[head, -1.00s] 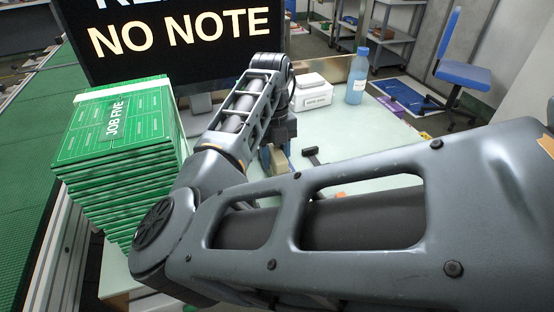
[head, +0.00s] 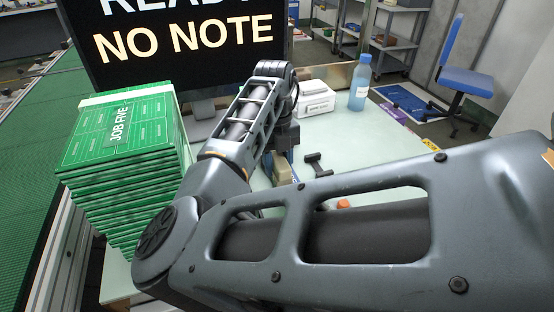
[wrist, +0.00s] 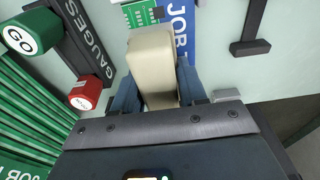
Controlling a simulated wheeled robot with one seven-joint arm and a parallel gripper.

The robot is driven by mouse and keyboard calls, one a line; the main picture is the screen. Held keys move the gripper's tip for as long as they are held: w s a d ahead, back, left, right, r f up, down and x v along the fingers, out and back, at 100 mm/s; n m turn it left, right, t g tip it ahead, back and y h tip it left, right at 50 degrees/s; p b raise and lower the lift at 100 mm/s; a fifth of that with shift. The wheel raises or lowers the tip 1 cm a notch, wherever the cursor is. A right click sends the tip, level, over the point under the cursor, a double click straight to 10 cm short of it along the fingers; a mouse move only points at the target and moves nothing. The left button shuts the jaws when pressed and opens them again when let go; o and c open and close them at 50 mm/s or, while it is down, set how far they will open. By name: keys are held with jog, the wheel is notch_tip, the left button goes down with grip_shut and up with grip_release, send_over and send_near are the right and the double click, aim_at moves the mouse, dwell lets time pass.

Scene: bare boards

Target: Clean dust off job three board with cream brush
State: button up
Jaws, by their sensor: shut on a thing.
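My gripper (wrist: 156,80) is shut on the cream brush (wrist: 152,52), a pale block between its two blue fingers. In the head view the cream brush (head: 282,171) shows below my wrist, low over the pale table. Just beyond the brush in the wrist view lies a blue strip (wrist: 179,28) lettered "JOB T", the rest cut off or hidden. A small part of a green board (wrist: 140,13) shows beside that strip. Its dust and its full label cannot be made out. The brush's underside is hidden, so contact with the board cannot be told.
A stack of green boards (head: 118,135) marked JOB FIVE stands left. A dark gauge holder (wrist: 80,32) with green GO and red ends lies left in the wrist view. A black tool (head: 317,163), white box (head: 315,98) and blue bottle (head: 360,84) stand around.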

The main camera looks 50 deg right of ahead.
jog(key=shift+s+a+r, duration=0.1)
jog(key=shift+s+r, duration=0.05)
jog(key=shift+s+a, duration=0.3)
jog(key=shift+s, duration=0.1)
jog(key=shift+s+a+p, duration=0.1)
jog(key=shift+s+p, duration=0.1)
jog(key=shift+p, duration=0.1)
jog(key=shift+r+p, duration=2.35)
jog(key=shift+r, duration=1.1)
jog(key=shift+f, duration=0.1)
